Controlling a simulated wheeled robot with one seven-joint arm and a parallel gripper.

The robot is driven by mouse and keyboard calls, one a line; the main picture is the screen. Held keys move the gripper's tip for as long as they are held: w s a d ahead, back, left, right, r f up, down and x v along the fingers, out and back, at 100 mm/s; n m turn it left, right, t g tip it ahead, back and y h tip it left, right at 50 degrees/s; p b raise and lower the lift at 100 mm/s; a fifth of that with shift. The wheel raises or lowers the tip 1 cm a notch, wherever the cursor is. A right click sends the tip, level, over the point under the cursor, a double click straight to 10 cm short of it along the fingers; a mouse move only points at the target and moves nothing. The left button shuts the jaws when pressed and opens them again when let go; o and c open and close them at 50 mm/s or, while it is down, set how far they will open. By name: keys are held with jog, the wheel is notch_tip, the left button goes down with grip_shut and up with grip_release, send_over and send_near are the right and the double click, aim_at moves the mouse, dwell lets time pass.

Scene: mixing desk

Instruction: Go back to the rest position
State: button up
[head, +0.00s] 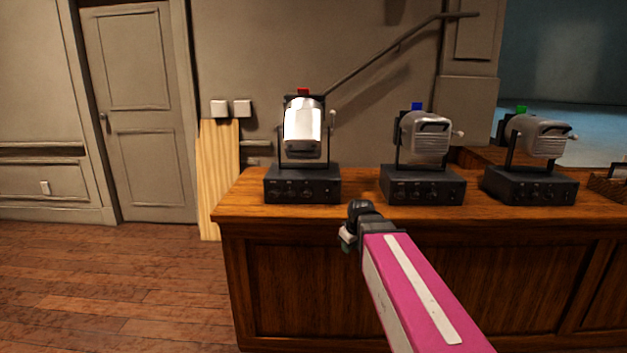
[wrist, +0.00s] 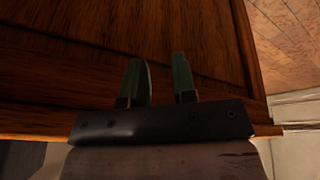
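My gripper (head: 347,240) hangs in front of the wooden desk's front face in the head view, at the end of my pink arm link. In the wrist view my gripper (wrist: 162,82) shows two dark green fingers standing apart with nothing between them. Behind the fingers is dark brown wood of the desk (wrist: 60,60). In the head view my gripper is below the desktop edge and apart from the devices on top. Whether it touches the desk front cannot be told.
On the desk (head: 350,215) stand three lamp-like devices on black boxes: one with a red marker (head: 303,128), one with blue (head: 429,137), one with green (head: 540,137). A pale board (head: 218,165) leans left of the desk. The wooden floor (head: 110,285) at left is clear.

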jog(key=s+d+f+m+g, duration=0.2)
jog(key=s+d+f+m, duration=0.1)
jog(key=s+f, duration=0.4)
jog(key=s+d+f+m+g+h, duration=0.1)
jog(key=s+d+f+m, duration=0.2)
jog(key=s+f, duration=0.4)
jog(key=shift+d+f+m+g, duration=0.15)
jog(key=shift+f+m+g, duration=0.25)
jog(key=shift+f+m, duration=0.25)
dwell(0.4)
